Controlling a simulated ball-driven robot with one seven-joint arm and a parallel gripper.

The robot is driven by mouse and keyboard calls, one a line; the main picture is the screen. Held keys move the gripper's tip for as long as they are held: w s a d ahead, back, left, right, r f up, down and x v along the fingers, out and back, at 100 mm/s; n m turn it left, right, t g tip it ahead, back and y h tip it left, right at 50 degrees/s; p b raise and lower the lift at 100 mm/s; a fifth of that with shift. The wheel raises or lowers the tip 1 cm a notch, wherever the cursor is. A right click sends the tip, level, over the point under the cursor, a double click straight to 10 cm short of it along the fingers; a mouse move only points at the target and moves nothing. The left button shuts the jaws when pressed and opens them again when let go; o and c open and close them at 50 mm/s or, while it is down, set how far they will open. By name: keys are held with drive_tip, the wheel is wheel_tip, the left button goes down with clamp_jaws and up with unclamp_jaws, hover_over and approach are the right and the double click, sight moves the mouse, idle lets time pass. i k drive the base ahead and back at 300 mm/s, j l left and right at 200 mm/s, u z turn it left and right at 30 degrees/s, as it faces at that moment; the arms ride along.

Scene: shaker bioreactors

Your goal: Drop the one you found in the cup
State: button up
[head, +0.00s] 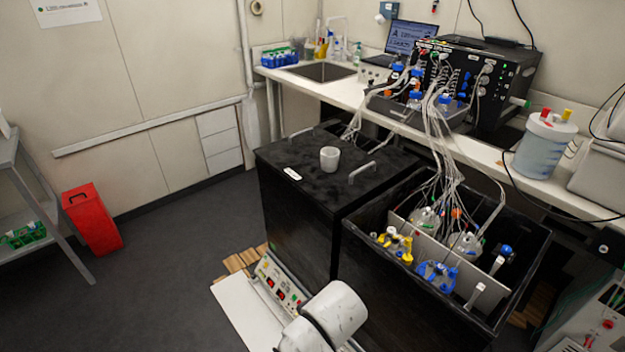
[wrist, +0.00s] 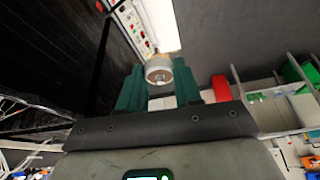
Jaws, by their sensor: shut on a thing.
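My gripper (wrist: 159,77) shows in the wrist view with two dark green fingers. It is shut on a small round pale thing (wrist: 152,72) with a grey centre, seen end-on between the fingertips. I cannot tell exactly what it is. The gripper is outside the head view, where only my white arm shows at the bottom. The cup does not show in the wrist view.
The black lid (head: 300,205) has pale handles and is clear around the cup. An open black tub (head: 525,260) with tubed vessels stands to its right. A control panel (head: 268,283) is at its front. A red bin (head: 92,220) stands on the left floor.

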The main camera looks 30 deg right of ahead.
sight(332, 167)
drive_tip(key=i+j, duration=0.2)
drive_tip(key=i+j+z, duration=0.15)
drive_tip(key=j, duration=0.3)
drive_tip(key=i+j, duration=0.25)
drive_tip(key=i+j+z, duration=0.1)
drive_tip(key=j, duration=0.3)
drive_tip(key=i+l+z, duration=0.1)
drive_tip(key=i, duration=0.5)
drive_tip(key=i+l+z, duration=0.1)
drive_tip(key=i, duration=0.45)
drive_tip(key=l, duration=0.1)
